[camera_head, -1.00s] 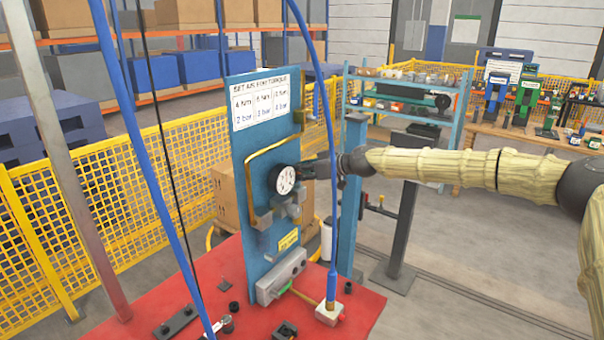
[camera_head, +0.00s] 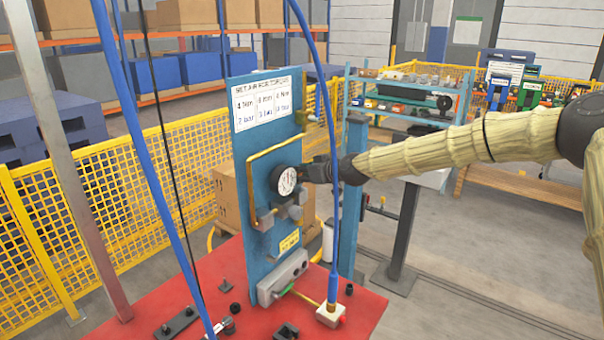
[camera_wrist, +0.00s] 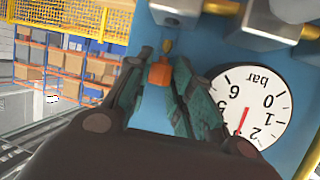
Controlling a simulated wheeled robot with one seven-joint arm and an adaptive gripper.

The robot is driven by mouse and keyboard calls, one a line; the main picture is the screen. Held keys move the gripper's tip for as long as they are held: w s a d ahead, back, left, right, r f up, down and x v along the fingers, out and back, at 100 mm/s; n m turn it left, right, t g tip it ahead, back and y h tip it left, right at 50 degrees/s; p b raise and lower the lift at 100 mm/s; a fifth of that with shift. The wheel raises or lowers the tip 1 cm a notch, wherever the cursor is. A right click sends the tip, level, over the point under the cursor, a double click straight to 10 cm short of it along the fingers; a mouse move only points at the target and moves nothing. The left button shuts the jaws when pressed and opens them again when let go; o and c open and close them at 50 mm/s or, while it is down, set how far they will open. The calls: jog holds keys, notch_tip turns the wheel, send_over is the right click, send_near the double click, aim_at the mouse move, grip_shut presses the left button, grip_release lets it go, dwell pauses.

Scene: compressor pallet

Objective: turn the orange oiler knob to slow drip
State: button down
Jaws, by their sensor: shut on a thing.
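The orange oiler knob (camera_wrist: 160,73) shows in the wrist view between the two teal fingers of my gripper (camera_wrist: 158,78). The fingers are shut on the knob from both sides. A small brass piece (camera_wrist: 167,46) sticks out just beyond it. In the head view my gripper (camera_head: 307,172) is at the right side of the blue panel (camera_head: 265,95), beside the gauge, and the knob is hidden there. The white round pressure gauge (camera_wrist: 248,105) lies right of my fingers in the wrist view; its red needle points near 2.
Grey fittings (camera_wrist: 194,18) sit close to the fingers. A blue hose (camera_head: 335,190) hangs in front of my wrist in the head view. A red pallet top (camera_head: 215,285) lies below the panel, with small dark parts on it. A yellow mesh fence (camera_head: 110,190) stands behind.

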jog(key=c, duration=1.3)
grip_release()
jog(key=shift+o, duration=0.2)
jog(key=shift+f, duration=0.1)
jog(key=shift+d, duration=0.1)
jog(key=v, duration=0.8)
jog(key=shift+w, duration=0.15)
